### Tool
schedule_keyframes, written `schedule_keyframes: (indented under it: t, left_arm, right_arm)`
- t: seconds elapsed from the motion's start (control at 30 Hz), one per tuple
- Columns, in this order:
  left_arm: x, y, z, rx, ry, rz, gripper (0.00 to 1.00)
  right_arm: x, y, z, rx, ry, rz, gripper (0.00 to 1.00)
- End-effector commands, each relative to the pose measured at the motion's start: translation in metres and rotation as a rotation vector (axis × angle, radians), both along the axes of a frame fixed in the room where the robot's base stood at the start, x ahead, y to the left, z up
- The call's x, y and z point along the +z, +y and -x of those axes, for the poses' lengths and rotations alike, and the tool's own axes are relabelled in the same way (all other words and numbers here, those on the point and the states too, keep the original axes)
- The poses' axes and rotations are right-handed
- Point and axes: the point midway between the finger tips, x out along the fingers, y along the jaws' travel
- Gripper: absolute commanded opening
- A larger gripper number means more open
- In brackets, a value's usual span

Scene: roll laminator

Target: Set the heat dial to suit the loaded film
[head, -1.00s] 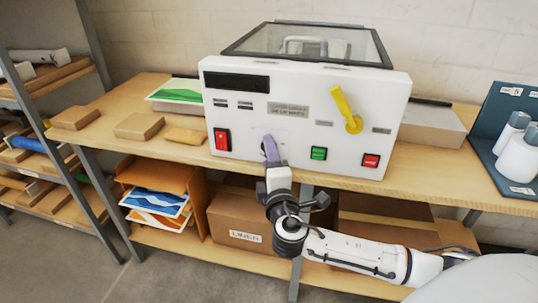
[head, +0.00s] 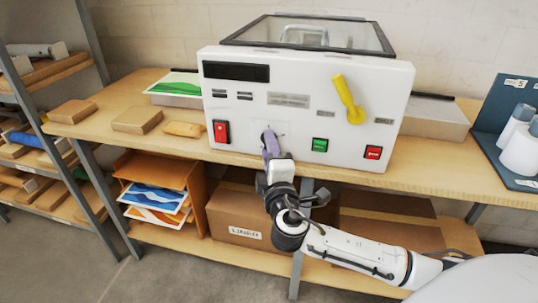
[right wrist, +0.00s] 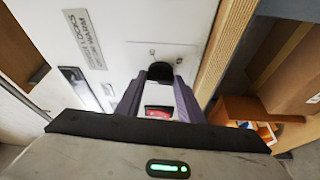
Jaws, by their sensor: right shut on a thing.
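The white laminator (head: 255,115) stands on the wooden bench. Its heat dial, a black knob (right wrist: 160,72), sits on a pale plate on the front panel. My right gripper (head: 268,140) is at this plate, low on the panel between the red and green switches. In the right wrist view its purple fingers (right wrist: 159,84) are shut on the black knob, one on each side. The fingers hide the knob in the head view, and I cannot read its setting. My left gripper is not in view.
On the panel are a red switch (head: 221,131), a green switch (head: 320,145), another red switch (head: 373,152) and a yellow lever (head: 347,98). White rolls (head: 520,150) stand in a blue rack at the right. Cardboard blocks (head: 137,120) lie on the bench's left.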

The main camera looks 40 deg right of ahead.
Motion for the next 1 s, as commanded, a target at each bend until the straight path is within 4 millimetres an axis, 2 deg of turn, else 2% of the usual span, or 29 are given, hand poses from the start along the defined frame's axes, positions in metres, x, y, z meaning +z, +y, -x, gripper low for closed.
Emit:
schedule_keyframes:
  t: [0.03,0.2,0.3,0.37,0.67,1.0]
  left_arm:
    - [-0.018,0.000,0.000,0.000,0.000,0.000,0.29]
    - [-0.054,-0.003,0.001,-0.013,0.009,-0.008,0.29]
    - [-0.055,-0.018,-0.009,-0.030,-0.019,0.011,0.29]
    - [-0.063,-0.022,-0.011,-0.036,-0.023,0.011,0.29]
    - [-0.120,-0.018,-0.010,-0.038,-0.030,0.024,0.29]
    - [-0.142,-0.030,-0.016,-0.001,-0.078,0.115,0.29]
  right_arm:
    - [-0.010,0.000,0.000,-0.002,-0.026,-0.024,0.12]
    - [-0.015,0.000,0.000,-0.002,-0.134,-0.117,0.12]
    - [-0.017,0.000,0.000,-0.003,-0.207,-0.178,0.12]
    - [-0.017,0.000,0.000,-0.004,-0.252,-0.218,0.12]
    - [-0.019,0.001,-0.002,-0.003,-0.469,-0.403,0.12]
    - [-0.018,0.003,-0.004,-0.002,-0.686,-0.590,0.12]
